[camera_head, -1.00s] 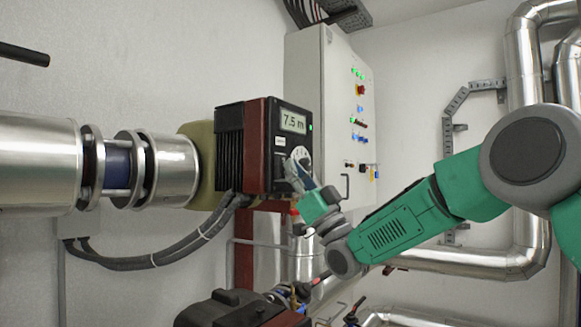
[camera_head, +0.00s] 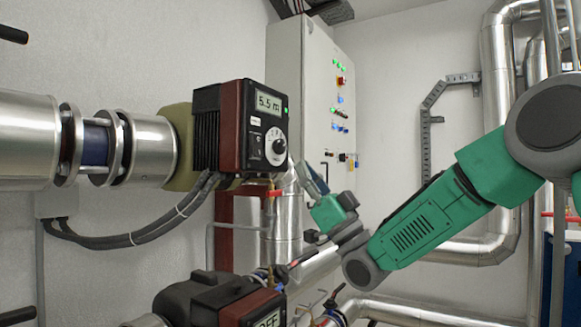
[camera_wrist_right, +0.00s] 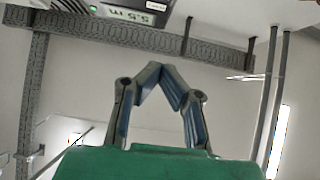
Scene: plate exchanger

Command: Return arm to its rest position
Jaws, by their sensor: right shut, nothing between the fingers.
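My right arm comes in from the right in the head view. Its gripper (camera_head: 308,178) is just right of the red-and-black pump controller (camera_head: 228,128), apart from its dial (camera_head: 275,145). The controller's display (camera_head: 269,103) reads 5.5 m. In the right wrist view the fingertips of the gripper (camera_wrist_right: 161,70) meet, with nothing held. The display also shows upside down at the top of the right wrist view (camera_wrist_right: 133,15). My left gripper is not in view.
A grey control cabinet (camera_head: 297,85) with lit buttons stands behind the controller. A second pump unit (camera_head: 225,300) sits below. Silver pipes (camera_head: 500,130) run along the right wall. Free room lies between cabinet and pipes.

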